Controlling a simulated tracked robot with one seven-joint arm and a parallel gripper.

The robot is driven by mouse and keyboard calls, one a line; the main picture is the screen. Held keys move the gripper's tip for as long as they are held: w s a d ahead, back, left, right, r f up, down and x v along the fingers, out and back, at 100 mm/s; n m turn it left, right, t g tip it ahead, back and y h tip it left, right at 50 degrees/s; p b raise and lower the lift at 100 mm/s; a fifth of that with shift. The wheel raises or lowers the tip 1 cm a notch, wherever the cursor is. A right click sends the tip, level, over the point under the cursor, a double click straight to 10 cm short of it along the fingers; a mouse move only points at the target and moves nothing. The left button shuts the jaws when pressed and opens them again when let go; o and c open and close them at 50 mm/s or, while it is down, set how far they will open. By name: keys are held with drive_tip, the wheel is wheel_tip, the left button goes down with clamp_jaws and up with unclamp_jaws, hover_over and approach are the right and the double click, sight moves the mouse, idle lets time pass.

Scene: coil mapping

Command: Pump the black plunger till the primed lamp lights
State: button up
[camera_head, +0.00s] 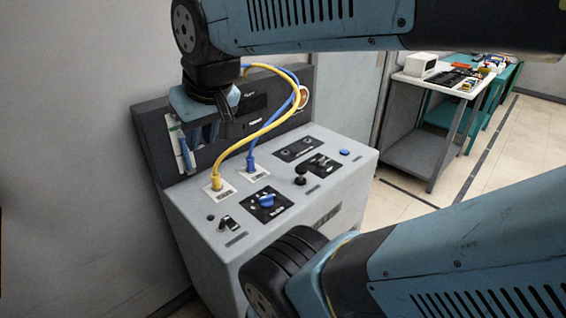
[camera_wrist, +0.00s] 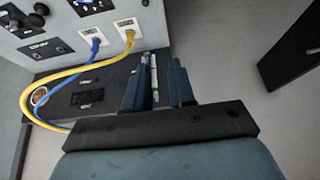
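The black plunger (camera_head: 300,174) stands upright on the grey console's top (camera_head: 325,190), right of the blue cable's plug. A black knob, likely the same plunger (camera_wrist: 41,9), shows at the top left of the wrist view. I cannot tell which lamp is the primed lamp, nor see one clearly lit. My gripper (camera_head: 200,146) hangs in front of the console's dark back panel, to the left of the plunger and well apart from it. In the wrist view its two blue fingers (camera_wrist: 158,78) are apart, and nothing is held between them.
A yellow cable (camera_head: 280,122) and a blue cable (camera_head: 252,148) arch from the console top to the back panel. A blue knob (camera_head: 267,201) and small switches (camera_head: 228,222) sit at the front. A pale strip (camera_head: 177,142) is on the panel near my fingers. A bench (camera_head: 430,125) stands farther right.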

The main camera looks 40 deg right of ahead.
clamp_jaws()
idle(1.4)
